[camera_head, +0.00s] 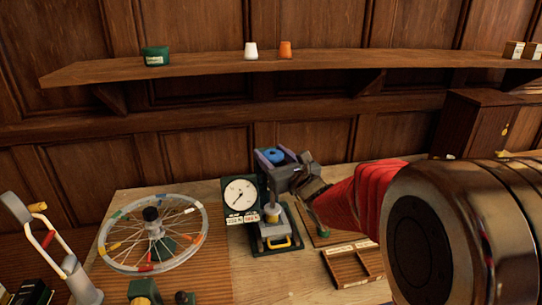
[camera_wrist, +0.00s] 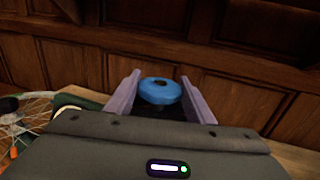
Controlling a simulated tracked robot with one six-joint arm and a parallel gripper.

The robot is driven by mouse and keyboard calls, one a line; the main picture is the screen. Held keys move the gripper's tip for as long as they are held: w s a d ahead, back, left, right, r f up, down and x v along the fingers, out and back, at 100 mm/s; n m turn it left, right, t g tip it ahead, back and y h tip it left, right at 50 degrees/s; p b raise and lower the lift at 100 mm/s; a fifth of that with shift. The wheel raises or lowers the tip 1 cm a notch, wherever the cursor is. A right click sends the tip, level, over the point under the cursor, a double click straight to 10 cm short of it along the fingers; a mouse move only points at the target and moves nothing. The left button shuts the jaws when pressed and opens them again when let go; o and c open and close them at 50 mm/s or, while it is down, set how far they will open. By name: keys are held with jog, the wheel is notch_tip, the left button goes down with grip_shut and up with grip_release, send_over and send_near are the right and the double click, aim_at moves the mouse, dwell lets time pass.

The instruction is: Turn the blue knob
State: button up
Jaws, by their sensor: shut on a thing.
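The blue knob (camera_head: 273,155) is a round blue piece at the top of a bench device with a white dial gauge (camera_head: 240,194). In the wrist view the blue knob (camera_wrist: 160,91) sits between the two pale purple fingers of my gripper (camera_wrist: 160,97). My gripper (camera_head: 272,157) reaches the knob from the right in the head view, with its fingers on either side of it. It is shut on the knob. The device's lower part, with a yellow handle (camera_head: 277,243), stands on the bench below.
A spoked wheel (camera_head: 130,240) with coloured tags lies left of the device. A wooden compartment tray (camera_head: 340,272) lies to the right. A shelf (camera_head: 200,69) with small pots runs along the panelled wall behind. A grey-and-red tool (camera_head: 65,262) stands at the far left.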

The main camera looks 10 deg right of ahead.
jog(key=shift+m+h, duration=0.3)
jog(key=shift+h, duration=0.1)
jog(key=shift+r, duration=0.1)
jog(key=o, duration=1.1)
jog(key=shift+c, duration=0.2)
jog(key=shift+s, duration=0.1)
jog(key=v, duration=1.3)
jog(key=shift+s+f, duration=0.2)
jog(key=shift+s, duration=0.1)
